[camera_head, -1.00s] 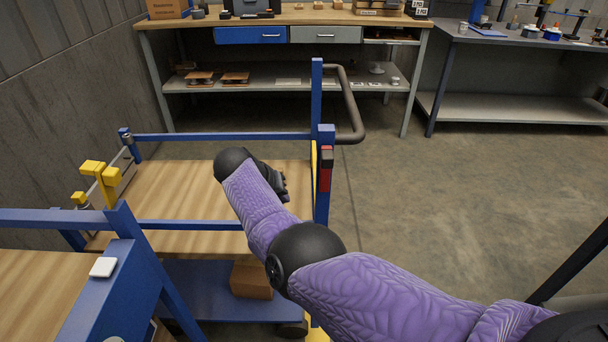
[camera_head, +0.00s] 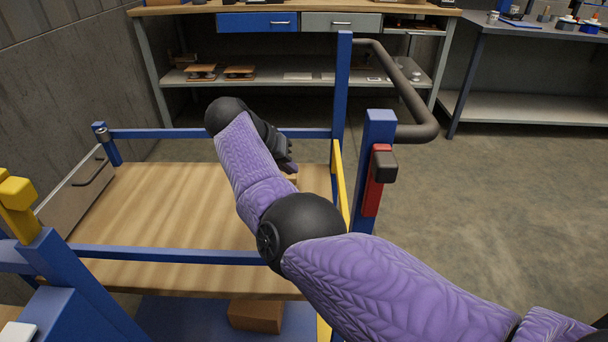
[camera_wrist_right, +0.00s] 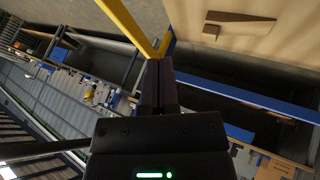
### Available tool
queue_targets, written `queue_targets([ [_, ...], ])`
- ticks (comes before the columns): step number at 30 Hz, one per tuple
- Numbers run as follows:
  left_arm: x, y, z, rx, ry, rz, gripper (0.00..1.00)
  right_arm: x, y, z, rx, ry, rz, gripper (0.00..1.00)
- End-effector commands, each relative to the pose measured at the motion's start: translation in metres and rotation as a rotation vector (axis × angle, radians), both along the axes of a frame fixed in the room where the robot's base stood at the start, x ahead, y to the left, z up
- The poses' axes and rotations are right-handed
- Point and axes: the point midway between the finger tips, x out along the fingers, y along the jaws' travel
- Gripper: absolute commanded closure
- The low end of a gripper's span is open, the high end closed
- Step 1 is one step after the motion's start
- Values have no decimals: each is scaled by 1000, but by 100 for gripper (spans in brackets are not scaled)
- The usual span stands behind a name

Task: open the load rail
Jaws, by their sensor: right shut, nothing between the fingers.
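A blue-framed cart with a wooden deck (camera_head: 160,215) stands in front of me. A yellow rail (camera_head: 340,185) runs along its right side between two blue posts, partly behind my arm. The near post (camera_head: 378,130) bears a red piece with a black knob (camera_head: 384,166). My right gripper (camera_head: 290,166) is shut and empty, over the deck just left of the yellow rail. In the right wrist view the closed fingertips (camera_wrist_right: 158,64) are near the corner of the yellow rail (camera_wrist_right: 126,27); I cannot tell if they touch. My left gripper is not in view.
A dark handle bar (camera_head: 425,130) sticks out right of the posts. Blue bars (camera_head: 170,254) cross the cart. A yellow bracket (camera_head: 17,194) is at left. A cardboard box (camera_head: 256,316) sits on the lower shelf. A workbench (camera_head: 200,11) stands behind; open floor lies right.

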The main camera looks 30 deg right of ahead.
Motion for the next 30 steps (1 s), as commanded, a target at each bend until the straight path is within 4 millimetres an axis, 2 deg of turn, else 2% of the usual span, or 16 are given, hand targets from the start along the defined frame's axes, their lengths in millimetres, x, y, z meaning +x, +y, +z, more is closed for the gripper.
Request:
queue_targets([
  [1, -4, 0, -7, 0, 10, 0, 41, 1, -6, -14, 0, 3, -3, 100],
  [3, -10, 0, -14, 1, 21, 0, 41, 2, -16, -28, 0, 6, -3, 100],
  [11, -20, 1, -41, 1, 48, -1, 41, 6, -50, -74, 1, 6, -2, 100],
  [14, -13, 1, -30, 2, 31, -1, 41, -3, -64, -65, 1, -1, -3, 100],
  [18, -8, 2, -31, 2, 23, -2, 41, -12, -78, -66, 2, -1, -2, 100],
  [30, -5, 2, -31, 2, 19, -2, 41, -15, -84, -66, 0, 2, 1, 100],
])
